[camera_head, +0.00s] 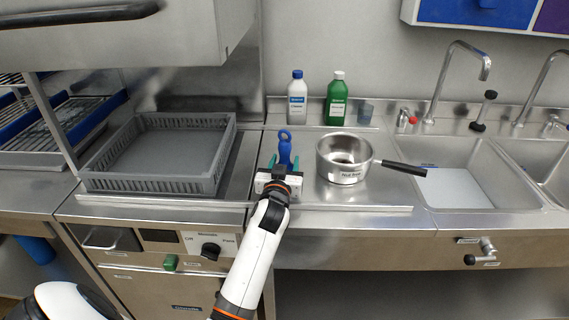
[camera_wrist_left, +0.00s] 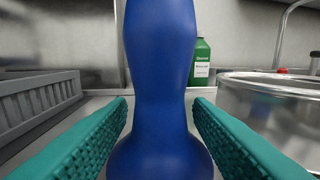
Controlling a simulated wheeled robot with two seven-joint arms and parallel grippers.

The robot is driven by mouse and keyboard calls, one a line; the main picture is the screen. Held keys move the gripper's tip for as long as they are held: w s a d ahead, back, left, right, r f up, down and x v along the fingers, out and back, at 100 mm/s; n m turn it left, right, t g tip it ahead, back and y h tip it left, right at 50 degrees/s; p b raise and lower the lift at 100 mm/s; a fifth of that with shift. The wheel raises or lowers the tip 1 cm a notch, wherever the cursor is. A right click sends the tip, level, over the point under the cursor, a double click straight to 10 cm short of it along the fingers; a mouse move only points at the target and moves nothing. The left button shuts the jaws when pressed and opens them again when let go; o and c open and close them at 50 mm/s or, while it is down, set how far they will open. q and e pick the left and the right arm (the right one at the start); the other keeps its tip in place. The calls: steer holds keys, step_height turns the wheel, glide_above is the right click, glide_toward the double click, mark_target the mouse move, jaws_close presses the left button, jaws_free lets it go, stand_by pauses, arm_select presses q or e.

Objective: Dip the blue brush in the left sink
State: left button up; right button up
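The blue brush (camera_head: 285,147) stands upright on the steel counter, left of the pot; a hole shows in the top of its handle. In the left wrist view the blue brush (camera_wrist_left: 160,80) fills the middle. My left gripper (camera_head: 284,163) is around the brush, with its teal fingers (camera_wrist_left: 160,135) on either side. Gaps show between the fingers and the handle, so it is open. The left sink (camera_head: 485,160) is at the right, with water or a pale panel at its bottom. My right gripper is out of view.
A steel pot (camera_head: 343,170) with a black handle stands between brush and sink, its handle reaching over the sink edge. A white bottle (camera_head: 297,100) and a green bottle (camera_head: 337,102) stand behind. A grey rack (camera_head: 215,175) lies left. A faucet (camera_head: 440,85) rises behind the sink.

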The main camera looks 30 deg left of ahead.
arm_select(q)
steer(key=shift+o, duration=0.3)
steer(key=shift+s, duration=0.1)
steer(key=shift+s+d+f, duration=0.1)
steer(key=shift+s+d, duration=0.1)
steer(key=shift+s, duration=0.05)
steer(key=b+v, duration=0.1)
steer(key=v, duration=1)
steer(key=shift+s, duration=0.15)
